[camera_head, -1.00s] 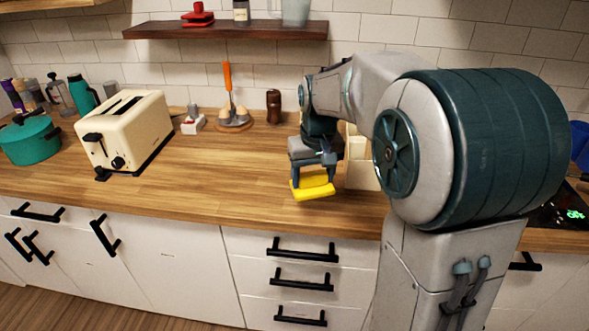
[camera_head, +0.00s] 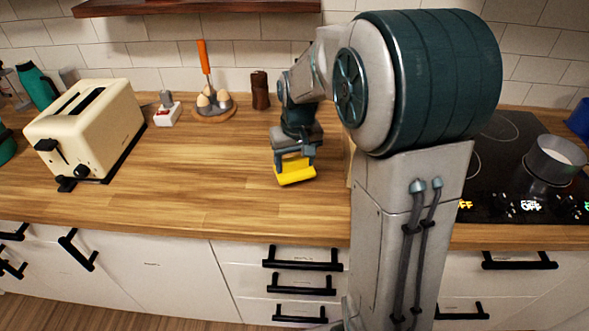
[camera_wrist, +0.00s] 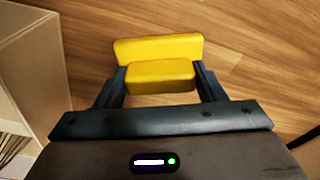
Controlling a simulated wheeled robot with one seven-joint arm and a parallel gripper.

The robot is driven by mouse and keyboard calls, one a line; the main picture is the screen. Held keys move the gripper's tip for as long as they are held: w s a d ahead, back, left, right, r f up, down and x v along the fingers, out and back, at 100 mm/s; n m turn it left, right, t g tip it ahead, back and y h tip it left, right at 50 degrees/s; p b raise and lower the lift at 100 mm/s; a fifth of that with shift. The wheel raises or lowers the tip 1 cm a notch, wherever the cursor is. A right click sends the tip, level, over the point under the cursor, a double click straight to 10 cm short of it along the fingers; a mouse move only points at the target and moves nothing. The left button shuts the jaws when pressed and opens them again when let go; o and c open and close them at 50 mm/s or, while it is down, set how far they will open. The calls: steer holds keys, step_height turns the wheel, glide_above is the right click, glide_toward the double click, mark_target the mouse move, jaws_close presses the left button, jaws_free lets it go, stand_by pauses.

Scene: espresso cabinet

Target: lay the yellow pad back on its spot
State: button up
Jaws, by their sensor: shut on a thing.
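The yellow pad (camera_head: 296,172) is held by my gripper (camera_head: 293,163) at the front part of the wooden counter, in the middle of the head view. In the wrist view the yellow pad (camera_wrist: 160,76) sits between the two dark fingers of my gripper (camera_wrist: 160,84). It shows a wide part beyond the fingertips and a narrower block between them. My gripper is shut on it. Whether the pad touches the counter or hangs just above it, I cannot tell. No marked spot for the pad is clear to me in these views.
A cream toaster (camera_head: 87,130) stands left on the wooden counter (camera_head: 190,200). Behind are an egg holder (camera_head: 214,104), a red-and-white item (camera_head: 167,114) and a brown mill (camera_head: 260,91). A pale box-like thing (camera_wrist: 30,70) stands close left in the wrist view. Right is a stove with a pot (camera_head: 553,160).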

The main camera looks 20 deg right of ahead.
mark_target(295, 170)
steer(key=shift+f, duration=1.65)
steer(key=shift+f, duration=0.15)
steer(key=o, duration=1)
steer(key=shift+c, duration=0.2)
step_height(295, 170, up, 11)
steer(key=s, duration=0.1)
steer(key=s+f+m+t, duration=0.1)
steer(key=s+f, duration=0.1)
steer(key=s, duration=1.7)
steer(key=shift+s+t, duration=0.3)
steer(key=shift+s, duration=0.05)
